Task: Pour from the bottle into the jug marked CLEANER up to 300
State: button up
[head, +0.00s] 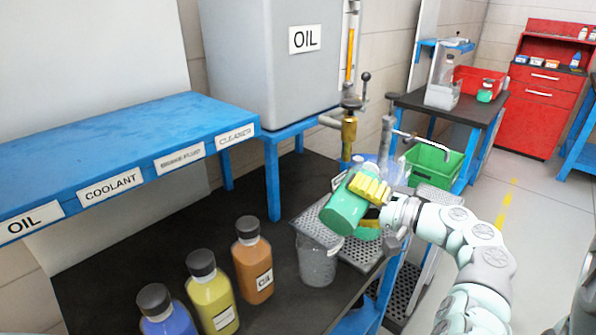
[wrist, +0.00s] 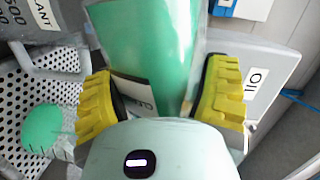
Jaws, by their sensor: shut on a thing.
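My gripper (head: 371,190) is shut on a green bottle (head: 345,210), held tilted above the perforated metal tray. In the wrist view the bottle (wrist: 145,45) lies between the yellow finger pads of my gripper (wrist: 158,85), and part of a white label starting "CL" shows. A green patch of liquid (head: 367,232) shows below my gripper, and in the wrist view the green liquid (wrist: 42,128) has tick marks beside it. The vessel around it is mostly hidden, and I cannot read its name or level. The bottle's mouth and any stream are not clearly visible.
A clear jug (head: 318,262) stands at the tray's front left; the wrist view shows a jug marked "...LANT 500" (wrist: 45,20). Blue, yellow and orange capped bottles (head: 212,290) stand left on the dark bench. A tap (head: 350,135) and green crate (head: 432,166) are behind.

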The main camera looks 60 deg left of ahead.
jog(key=shift+w+a+r+m+p, duration=0.1)
jog(key=shift+w+m+p, duration=0.2)
jog(key=shift+m, duration=0.2)
dwell(1.8)
jog(key=shift+m+p, duration=0.8)
jog(key=shift+p, duration=0.15)
dwell(4.8)
